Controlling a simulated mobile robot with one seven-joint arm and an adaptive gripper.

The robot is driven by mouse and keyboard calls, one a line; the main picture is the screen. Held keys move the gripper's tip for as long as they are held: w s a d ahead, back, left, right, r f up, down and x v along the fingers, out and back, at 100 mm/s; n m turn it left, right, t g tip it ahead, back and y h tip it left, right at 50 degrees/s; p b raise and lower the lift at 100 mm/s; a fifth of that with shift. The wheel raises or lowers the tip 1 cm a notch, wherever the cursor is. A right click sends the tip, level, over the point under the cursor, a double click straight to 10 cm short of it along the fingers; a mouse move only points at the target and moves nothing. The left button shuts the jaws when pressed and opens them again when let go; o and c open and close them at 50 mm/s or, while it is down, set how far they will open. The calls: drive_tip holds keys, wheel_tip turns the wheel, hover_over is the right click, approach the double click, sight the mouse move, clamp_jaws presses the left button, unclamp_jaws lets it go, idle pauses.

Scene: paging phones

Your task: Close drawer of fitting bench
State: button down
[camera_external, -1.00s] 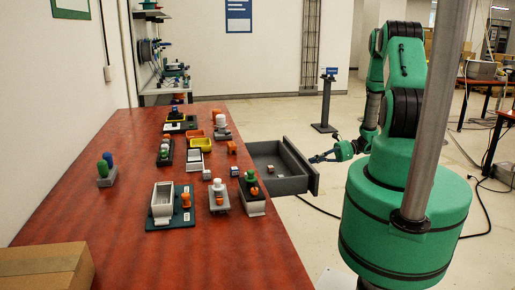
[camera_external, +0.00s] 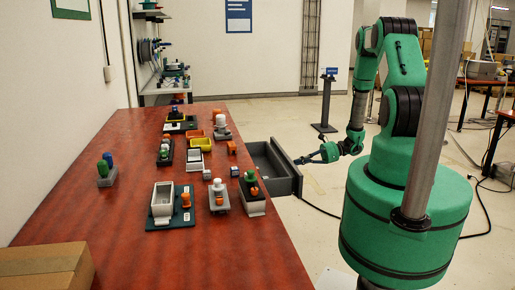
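The grey drawer (camera_external: 284,186) sticks out from the right side of the red-topped fitting bench (camera_external: 110,245), partly pulled out. Its inside is partly visible and dark. My gripper (camera_external: 304,160) is at the outer face of the drawer front, near its upper edge, and looks in contact with it or very close. The gripper is too small in view to tell whether its fingers are open or shut.
Several fixtures and small parts stand on the bench, including a grey tray on a dark plate (camera_external: 163,203). A cardboard box (camera_external: 45,268) is at the near left. A grey post (camera_external: 325,102) stands beyond the drawer.

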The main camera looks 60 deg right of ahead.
approach(260, 173)
drive_tip(key=w+a, duration=0.2)
drive_tip(key=w+a+r, duration=0.1)
drive_tip(key=w+a, duration=0.1)
drive_tip(key=w+a+r, duration=0.1)
drive_tip(key=w+a, duration=0.1)
drive_tip(key=shift+a+r, duration=0.25)
drive_tip(key=shift+w+a, duration=0.45)
drive_tip(key=shift+r, duration=0.1)
drive_tip(key=v, duration=1.4)
drive_tip(key=shift+p, duration=0.4)
